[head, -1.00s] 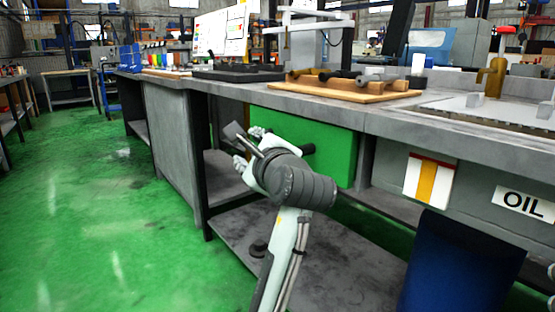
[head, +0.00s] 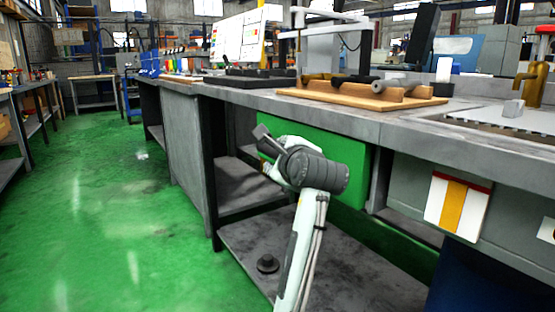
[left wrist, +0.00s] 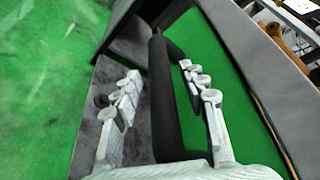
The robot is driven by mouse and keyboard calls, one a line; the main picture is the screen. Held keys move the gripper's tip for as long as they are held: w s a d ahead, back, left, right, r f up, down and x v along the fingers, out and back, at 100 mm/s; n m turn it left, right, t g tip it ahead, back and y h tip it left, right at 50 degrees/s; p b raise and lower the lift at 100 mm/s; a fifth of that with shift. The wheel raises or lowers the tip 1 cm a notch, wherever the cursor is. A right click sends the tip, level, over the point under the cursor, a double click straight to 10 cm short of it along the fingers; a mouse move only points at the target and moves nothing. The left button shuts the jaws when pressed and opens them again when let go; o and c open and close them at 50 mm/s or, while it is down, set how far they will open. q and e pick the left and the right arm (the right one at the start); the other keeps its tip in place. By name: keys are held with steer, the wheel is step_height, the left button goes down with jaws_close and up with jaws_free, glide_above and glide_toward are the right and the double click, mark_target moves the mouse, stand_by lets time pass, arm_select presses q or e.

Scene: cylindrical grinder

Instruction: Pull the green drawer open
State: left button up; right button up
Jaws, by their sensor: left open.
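The green drawer (head: 345,165) sits under the grey workbench top; part of its front is hidden by my left arm in the head view. I cannot tell whether it stands out from the bench. Its black bar handle (left wrist: 165,95) runs along the green front (left wrist: 235,75) in the left wrist view. My left gripper (left wrist: 162,95) is open, with one finger on each side of the handle; the finger on the right lies between handle and drawer front. In the head view the left gripper (head: 276,160) is partly hidden by its wrist. My right gripper is out of view.
The bench top (head: 385,122) overhangs the drawer and carries a wooden board (head: 365,95) with tools. A lower shelf (head: 345,255) with a small black round part (head: 268,263) lies below. The green floor (head: 120,210) is clear on the left.

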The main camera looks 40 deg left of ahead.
arm_select(q)
steer(key=shift+w+a, duration=0.25)
jaws_close()
stand_by(0.3)
